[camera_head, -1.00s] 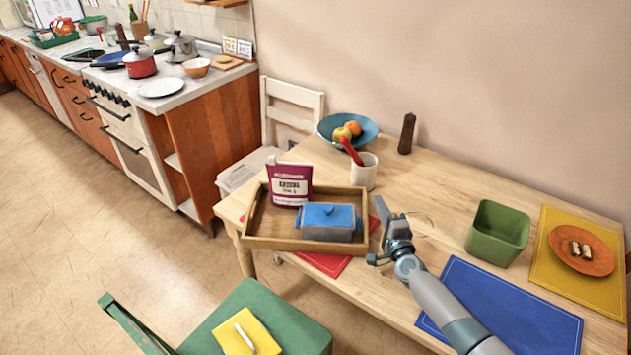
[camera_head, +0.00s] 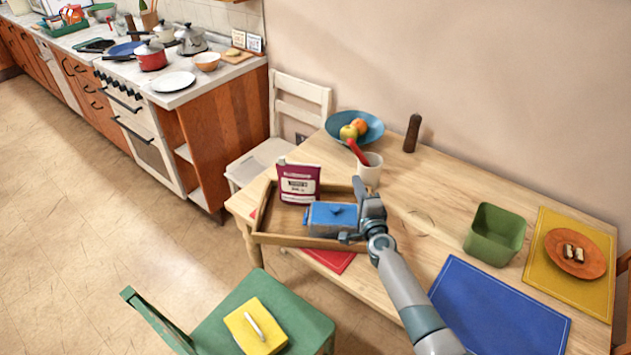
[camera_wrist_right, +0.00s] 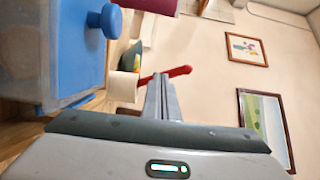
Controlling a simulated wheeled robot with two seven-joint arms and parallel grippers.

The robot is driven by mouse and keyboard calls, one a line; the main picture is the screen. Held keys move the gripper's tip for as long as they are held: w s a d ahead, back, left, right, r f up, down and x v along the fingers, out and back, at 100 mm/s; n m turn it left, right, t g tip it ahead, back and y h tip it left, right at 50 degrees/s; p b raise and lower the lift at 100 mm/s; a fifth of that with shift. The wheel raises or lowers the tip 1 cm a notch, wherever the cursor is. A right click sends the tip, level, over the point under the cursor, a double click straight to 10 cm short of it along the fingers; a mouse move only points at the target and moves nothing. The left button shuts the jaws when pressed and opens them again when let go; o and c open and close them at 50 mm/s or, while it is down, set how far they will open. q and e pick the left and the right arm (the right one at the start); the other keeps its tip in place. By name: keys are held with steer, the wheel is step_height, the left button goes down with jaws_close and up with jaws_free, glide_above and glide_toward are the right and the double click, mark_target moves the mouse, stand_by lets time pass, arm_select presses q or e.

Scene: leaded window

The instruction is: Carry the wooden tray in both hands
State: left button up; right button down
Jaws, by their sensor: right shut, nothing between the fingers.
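The wooden tray (camera_head: 285,240) rests on the table near its left end. It holds a blue-lidded butter dish (camera_head: 328,219) and an upright purple packet (camera_head: 298,184). My right gripper (camera_head: 358,185) is at the tray's right end, beside the dish, and hides part of that end. Its fingers are shut together and empty, as the right wrist view (camera_wrist_right: 160,97) also shows. The blue lid and its knob (camera_wrist_right: 108,20) stand close at left in that wrist view. I cannot tell whether the gripper touches the tray. My left gripper is not in view.
A white cup (camera_head: 369,172) with a red-handled utensil stands just behind the tray's right end. A fruit bowl (camera_head: 368,131), a pepper mill (camera_head: 412,133) and a green bin (camera_head: 495,235) are on the table. A green chair (camera_head: 290,318) stands in front.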

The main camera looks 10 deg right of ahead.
steer(key=w+a, duration=0.1)
steer(key=a, duration=0.3)
steer(key=w+a+b, duration=0.1)
steer(key=a, duration=0.3)
steer(key=w+a, duration=0.1)
steer(key=a, duration=0.3)
steer(key=shift+w+a, duration=0.1)
steer(key=shift+w, duration=0.05)
